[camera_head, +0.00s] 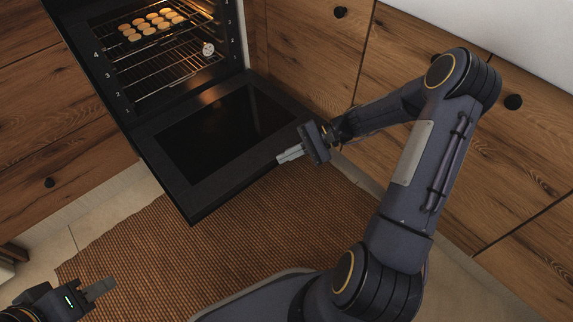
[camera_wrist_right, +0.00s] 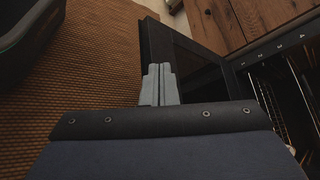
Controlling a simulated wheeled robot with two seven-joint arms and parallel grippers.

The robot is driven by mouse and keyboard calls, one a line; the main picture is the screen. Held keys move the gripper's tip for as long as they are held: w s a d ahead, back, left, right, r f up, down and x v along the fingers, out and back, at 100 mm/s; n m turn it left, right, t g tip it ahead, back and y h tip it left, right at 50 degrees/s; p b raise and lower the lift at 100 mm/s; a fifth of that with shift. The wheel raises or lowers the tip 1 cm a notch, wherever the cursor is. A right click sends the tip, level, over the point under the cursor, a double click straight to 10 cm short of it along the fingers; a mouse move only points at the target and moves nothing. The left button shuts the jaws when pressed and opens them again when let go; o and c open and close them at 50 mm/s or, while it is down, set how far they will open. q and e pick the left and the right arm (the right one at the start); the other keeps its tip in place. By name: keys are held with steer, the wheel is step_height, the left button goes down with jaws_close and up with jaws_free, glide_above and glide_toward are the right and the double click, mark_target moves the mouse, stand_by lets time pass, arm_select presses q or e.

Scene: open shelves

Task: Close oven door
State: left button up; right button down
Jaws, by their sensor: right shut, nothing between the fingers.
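The black oven (camera_head: 110,60) stands at the upper left with its lit cavity exposed. Its door (camera_head: 178,197) is folded down, open, with the dark glass (camera_head: 225,120) facing up. My right gripper (camera_head: 288,156) is shut and empty at the door's right outer corner; contact with the door cannot be told. In the right wrist view its two fingers (camera_wrist_right: 159,84) are together, with the door's edge (camera_wrist_right: 153,50) just beyond them. My left gripper (camera_head: 100,289) is at the lower left, away from the oven, over the mat; its fingers look closed together, but this view does not settle it.
A tray of round cookies (camera_head: 152,24) sits on an upper rack inside the oven, above another wire rack (camera_head: 160,72). Wooden cabinets (camera_head: 315,60) with black knobs flank the oven. A brown woven mat (camera_head: 190,250) covers the floor before the door, with free room above it.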

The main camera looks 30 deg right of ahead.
steer(key=d+f+m+t+h+p, duration=0.2)
steer(key=d+f+m+t+h, duration=0.15)
steer(key=f+m+t, duration=0.7)
steer(key=d+f+m+t+h+p, duration=0.3)
steer(key=f+m+t+h, duration=0.3)
steer(key=f+m, duration=0.75)
steer(key=w+a+r+n+y+b, duration=0.1)
steer(key=w+r, duration=0.3)
steer(key=w, duration=0.4)
steer(key=shift+w+a+n+t+b, duration=0.3)
steer(key=shift+w+a+n+t, duration=0.1)
steer(key=shift+a+n, duration=0.25)
steer(key=shift+y, duration=0.25)
